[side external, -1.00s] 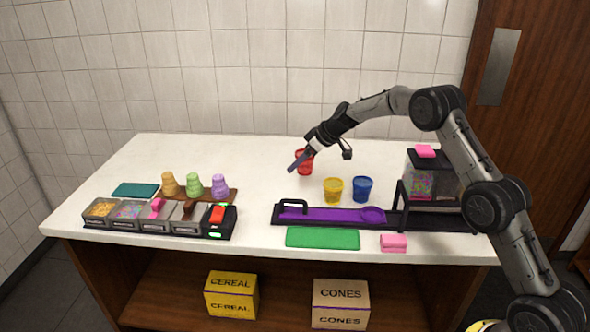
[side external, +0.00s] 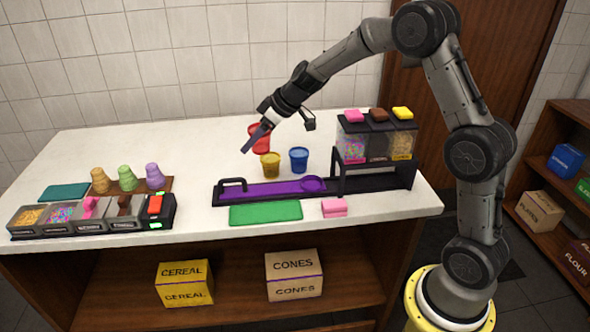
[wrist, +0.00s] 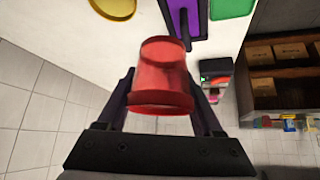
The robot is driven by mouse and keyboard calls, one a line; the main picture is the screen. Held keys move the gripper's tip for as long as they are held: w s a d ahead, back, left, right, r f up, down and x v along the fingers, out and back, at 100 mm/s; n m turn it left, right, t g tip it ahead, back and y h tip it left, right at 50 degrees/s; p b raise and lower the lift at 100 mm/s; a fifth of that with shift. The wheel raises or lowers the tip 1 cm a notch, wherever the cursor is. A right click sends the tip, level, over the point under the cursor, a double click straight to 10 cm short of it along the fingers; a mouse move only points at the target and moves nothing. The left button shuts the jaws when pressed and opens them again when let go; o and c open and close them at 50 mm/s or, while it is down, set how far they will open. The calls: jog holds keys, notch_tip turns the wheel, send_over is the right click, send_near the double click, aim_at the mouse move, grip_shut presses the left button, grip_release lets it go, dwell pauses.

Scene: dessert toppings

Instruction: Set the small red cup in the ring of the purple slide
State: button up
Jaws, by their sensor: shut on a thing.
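The small red cup (side external: 262,136) is between the fingers of my gripper (side external: 248,146), behind the yellow cup in the side view. In the wrist view the red cup (wrist: 161,68) fills the space between both fingers, its wide end towards the palm. I cannot tell exactly how high it is above the counter. The purple slide (side external: 262,189) lies in a black frame near the counter's front, with a handle at its left. Its purple ring (side external: 313,184) is at the right end and holds no cup. My gripper is behind and to the left of the ring.
A yellow cup (side external: 270,166) and a blue cup (side external: 298,160) stand between the red cup and the slide. A dispenser (side external: 375,145) stands over the frame's right end. A green mat (side external: 265,212) and a pink block (side external: 334,208) lie in front. Back left counter is clear.

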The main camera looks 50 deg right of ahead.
jog(key=shift+s+a+f+m+t+h, duration=0.15)
jog(key=shift+s+a+f+m+h, duration=0.25)
jog(key=shift+s+a+f, duration=0.95)
jog(key=shift+s+a+f+m+t+h, duration=0.15)
jog(key=shift+s+a+f+m, duration=0.55)
jog(key=shift+s, duration=1.15)
jog(key=shift+s+a+f+m+t+h, duration=0.1)
jog(key=shift+s+a+f+m+h, duration=0.25)
jog(key=shift+s+a+f, duration=1.1)
jog(key=shift+s+d+f+m+h, duration=0.35)
jog(key=shift+s+d+f, duration=0.2)
jog(key=shift+s, duration=0.25)
jog(key=shift+d+r+m+h, duration=0.15)
jog(key=shift+d+m+h, duration=0.1)
jog(key=shift+d+m, duration=0.3)
jog(key=shift+w+d+r+m+h, duration=0.3)
jog(key=shift+d+r+m, duration=0.15)
jog(key=shift+d+r, duration=0.35)
jog(key=w+d+r+m+h, duration=0.1)
jog(key=d+r+m+h, duration=0.1)
jog(key=d+r+m, duration=0.3)
jog(key=m+g+h, duration=0.3)
send_over(310, 181)
jog(key=f, duration=0.1)
jog(key=shift+t, duration=0.4)
jog(key=shift+d+f, duration=0.1)
jog(key=shift+f, duration=4.45)
